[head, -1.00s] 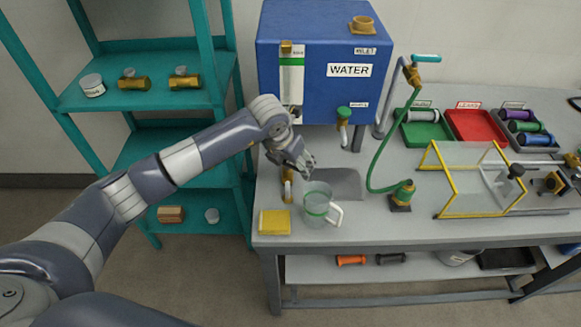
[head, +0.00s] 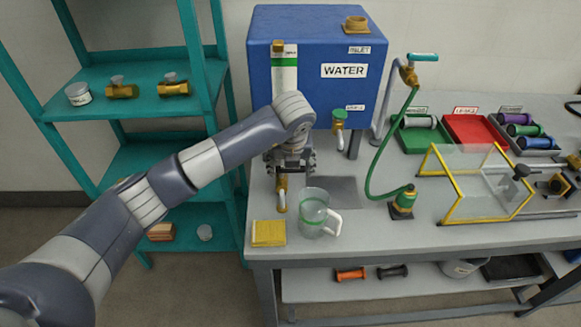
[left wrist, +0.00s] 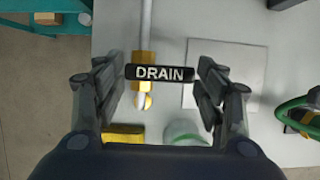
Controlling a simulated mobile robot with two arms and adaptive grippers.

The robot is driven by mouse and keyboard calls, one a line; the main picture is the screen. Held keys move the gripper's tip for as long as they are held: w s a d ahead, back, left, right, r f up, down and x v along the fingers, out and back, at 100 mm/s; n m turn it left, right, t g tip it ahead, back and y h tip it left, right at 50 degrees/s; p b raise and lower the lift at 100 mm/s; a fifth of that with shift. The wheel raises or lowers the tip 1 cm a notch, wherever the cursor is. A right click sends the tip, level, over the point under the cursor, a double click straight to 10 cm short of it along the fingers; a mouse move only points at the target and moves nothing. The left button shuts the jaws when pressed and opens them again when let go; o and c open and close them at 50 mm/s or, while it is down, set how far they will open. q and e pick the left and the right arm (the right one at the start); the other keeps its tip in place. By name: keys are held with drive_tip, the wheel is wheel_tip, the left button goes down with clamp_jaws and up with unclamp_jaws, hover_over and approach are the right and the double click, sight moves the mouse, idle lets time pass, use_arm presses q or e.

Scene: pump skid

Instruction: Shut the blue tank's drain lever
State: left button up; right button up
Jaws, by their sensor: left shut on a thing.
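The blue tank (head: 300,90) labelled WATER stands at the back of the bench. Its drain pipe comes forward from low on the left and ends in a brass outlet (head: 281,195). In the left wrist view the brass valve (left wrist: 144,84) shows, with a black lever marked DRAIN (left wrist: 160,73) lying crosswise to the pipe. My left gripper (head: 290,165) is over the drain below the tank's left side. Its fingers stand at both ends of the lever in the left wrist view (left wrist: 160,88), and it is shut on the lever. The lever is hidden in the head view. My right gripper is out of view.
A clear jug (head: 312,215) and a yellow sponge (head: 268,234) sit near the bench's front left edge. A brass fitting (head: 403,200) with a green hose stands to the right. A teal shelf (head: 140,125) is at left.

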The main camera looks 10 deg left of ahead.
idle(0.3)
use_arm(q)
drive_tip(key=o, duration=1.1)
drive_tip(key=shift+c, duration=0.2)
drive_tip(key=shift+r, duration=0.1)
drive_tip(key=v, duration=1.1)
drive_tip(key=shift+r, duration=0.4)
drive_tip(key=shift+s+d+f, duration=0.1)
drive_tip(key=shift+s, duration=0.05)
